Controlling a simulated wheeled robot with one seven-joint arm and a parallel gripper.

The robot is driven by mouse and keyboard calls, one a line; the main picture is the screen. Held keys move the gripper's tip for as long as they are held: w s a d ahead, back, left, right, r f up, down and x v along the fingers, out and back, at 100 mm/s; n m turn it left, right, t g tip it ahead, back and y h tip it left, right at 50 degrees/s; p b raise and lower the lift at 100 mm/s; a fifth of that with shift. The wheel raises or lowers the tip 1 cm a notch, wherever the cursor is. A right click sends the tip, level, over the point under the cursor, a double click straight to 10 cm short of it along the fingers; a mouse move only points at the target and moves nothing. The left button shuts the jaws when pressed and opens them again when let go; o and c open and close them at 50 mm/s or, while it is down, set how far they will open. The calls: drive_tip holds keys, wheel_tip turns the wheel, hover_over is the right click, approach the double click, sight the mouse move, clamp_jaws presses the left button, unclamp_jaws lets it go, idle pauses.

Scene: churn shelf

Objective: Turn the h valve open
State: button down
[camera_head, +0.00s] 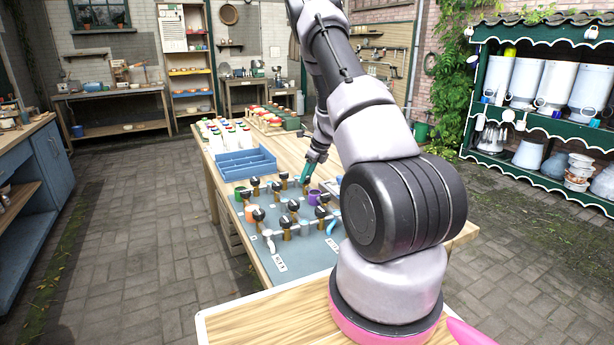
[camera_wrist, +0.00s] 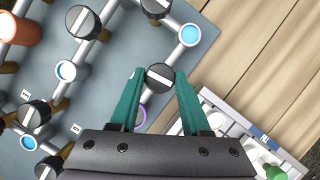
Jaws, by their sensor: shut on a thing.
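A grey valve board (camera_head: 300,257) lies on the wooden table, with pipes and several black knobs on it. My gripper (camera_wrist: 159,75) has teal fingers closed on opposite sides of one round black valve knob (camera_wrist: 159,78) with a light stripe across its top. In the head view my gripper (camera_head: 306,176) reaches down at the far right part of the board, and the gripped knob is hard to make out there. I cannot read a letter at this knob, so I cannot tell if it is the h valve. A purple ring (camera_wrist: 142,117) is partly hidden behind the left finger.
Other black knobs (camera_wrist: 83,22) and blue-topped pipe ends (camera_wrist: 190,34) stand close by. A white divided tray (camera_wrist: 218,104) lies near the right finger. A blue tray (camera_head: 246,164) sits behind the board. Bare wooden table (camera_wrist: 245,55) shows to the right in the wrist view.

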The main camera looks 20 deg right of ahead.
drive_tip(key=n+g+y, duration=0.1)
drive_tip(key=n, duration=0.3)
drive_tip(key=shift+w+d, duration=0.1)
drive_tip(key=shift+d, duration=0.1)
drive_tip(key=n+g, duration=0.1)
drive_tip(key=n, duration=0.3)
drive_tip(key=shift+w+y, duration=0.1)
drive_tip(key=shift+y, duration=0.3)
drive_tip(key=n+g, duration=0.2)
drive_tip(key=n, duration=0.2)
drive_tip(key=shift+w+n, duration=0.15)
drive_tip(key=shift+n, duration=0.15)
drive_tip(key=shift+n+g, duration=0.7)
drive_tip(key=shift+n, duration=1.1)
drive_tip(key=shift+c, duration=1.8)
unclamp_jaws()
drive_tip(key=shift+w+r, duration=0.1)
drive_tip(key=shift+r, duration=0.05)
drive_tip(key=v, duration=1)
drive_tip(key=shift+r, duration=0.25)
